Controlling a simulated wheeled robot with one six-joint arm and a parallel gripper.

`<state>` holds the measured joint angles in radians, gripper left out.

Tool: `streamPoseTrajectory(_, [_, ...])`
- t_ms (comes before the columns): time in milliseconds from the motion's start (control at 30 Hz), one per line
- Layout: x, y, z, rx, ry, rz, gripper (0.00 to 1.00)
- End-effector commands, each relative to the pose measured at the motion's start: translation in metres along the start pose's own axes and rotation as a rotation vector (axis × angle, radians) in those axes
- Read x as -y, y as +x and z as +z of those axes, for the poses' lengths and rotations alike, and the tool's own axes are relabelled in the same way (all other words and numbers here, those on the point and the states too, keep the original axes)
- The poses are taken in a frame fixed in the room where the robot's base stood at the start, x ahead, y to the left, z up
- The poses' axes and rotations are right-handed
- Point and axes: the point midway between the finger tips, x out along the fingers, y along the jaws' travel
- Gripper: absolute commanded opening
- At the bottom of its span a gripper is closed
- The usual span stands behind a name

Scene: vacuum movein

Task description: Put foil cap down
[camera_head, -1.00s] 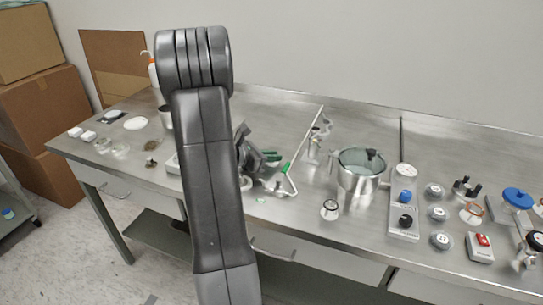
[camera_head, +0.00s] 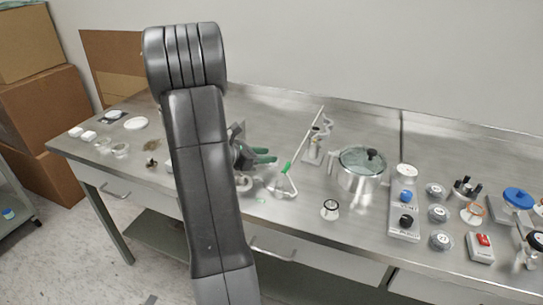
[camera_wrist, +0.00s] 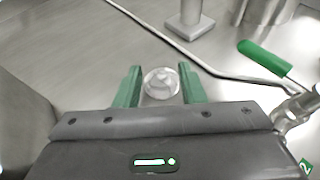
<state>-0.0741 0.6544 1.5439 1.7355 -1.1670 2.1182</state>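The foil cap (camera_wrist: 161,83) is a small, round, crumpled silvery piece in the wrist view. In the head view my gripper (camera_head: 266,155) is over the middle of the bench, partly behind my arm, and the cap cannot be made out.
A bent metal rod with a green grip (camera_wrist: 265,62) lies right of my gripper. A stand (camera_head: 314,155) and a lidded steel pot (camera_head: 352,187) are farther right. Knob panels and small jars crowd the right side. Bare steel shows ahead of the fingers.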

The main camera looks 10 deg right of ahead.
Motion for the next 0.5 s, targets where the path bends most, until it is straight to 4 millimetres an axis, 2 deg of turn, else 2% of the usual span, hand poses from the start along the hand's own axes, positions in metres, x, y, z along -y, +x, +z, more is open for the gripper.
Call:
streamPoseTrajectory(100, [-0.001,-0.029,-0.001,0.000,0.000,0.005,0.36])
streamPoseTrajectory(300, [-0.001,-0.069,-0.001,0.000,0.000,0.004,0.36])
streamPoseTrajectory(500, [0.000,-0.088,-0.001,0.000,0.000,0.001,0.36])
